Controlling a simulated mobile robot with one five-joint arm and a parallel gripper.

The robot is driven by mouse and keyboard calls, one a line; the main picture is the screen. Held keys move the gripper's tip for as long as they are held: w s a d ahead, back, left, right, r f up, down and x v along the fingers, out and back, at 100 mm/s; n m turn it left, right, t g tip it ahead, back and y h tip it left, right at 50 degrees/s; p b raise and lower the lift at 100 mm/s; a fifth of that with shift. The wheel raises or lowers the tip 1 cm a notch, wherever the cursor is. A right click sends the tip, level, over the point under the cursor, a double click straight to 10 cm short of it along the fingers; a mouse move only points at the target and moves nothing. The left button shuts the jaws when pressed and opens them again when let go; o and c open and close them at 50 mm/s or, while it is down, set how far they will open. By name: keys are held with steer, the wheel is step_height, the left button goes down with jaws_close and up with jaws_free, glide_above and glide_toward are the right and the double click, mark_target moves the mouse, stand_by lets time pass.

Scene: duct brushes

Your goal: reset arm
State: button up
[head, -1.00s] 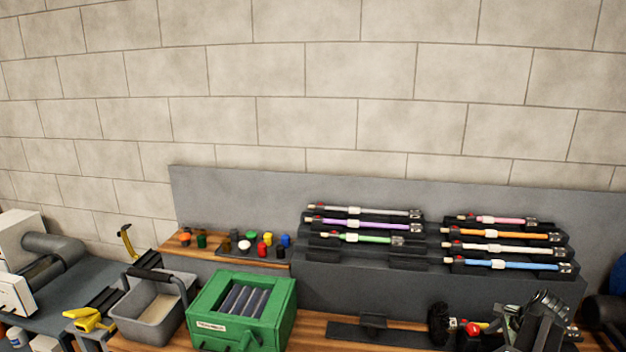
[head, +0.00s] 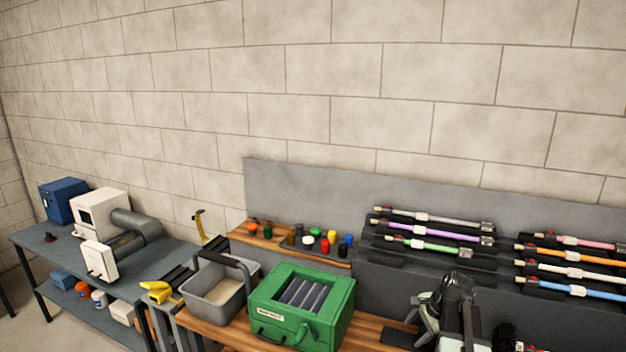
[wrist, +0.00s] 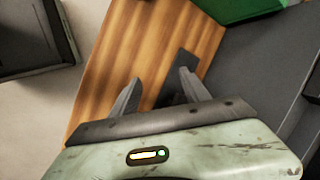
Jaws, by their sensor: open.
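My gripper (wrist: 158,84) is open and empty in the wrist view, its two grey fingers apart above the wooden bench top (wrist: 140,45). A dark flat piece (wrist: 182,62) lies on the wood just beyond the fingertips; I cannot tell its exact distance. In the head view my arm stands at the bottom, right of the green case (head: 304,305), and its fingertips are not clear there. Duct brushes with coloured handles, such as the purple one (head: 423,231) and the blue one (head: 585,289), lie on dark stepped racks at the right.
A grey basket (head: 217,288) with a dark handle stands left of the green case. Small coloured caps (head: 325,246) sit on a shelf behind. A yellow tool (head: 160,291) and a side table (head: 125,262) with white machine parts are further left. The wall above is bare.

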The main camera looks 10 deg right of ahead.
steer(key=w+a+f+n+g, duration=0.15)
steer(key=a+n, duration=0.65)
steer(key=a, duration=1.9)
steer(key=s+a+n+g+h, duration=0.2)
steer(key=s+a+n, duration=0.2)
steer(key=s+n, duration=0.3)
steer(key=shift+n, duration=1.1)
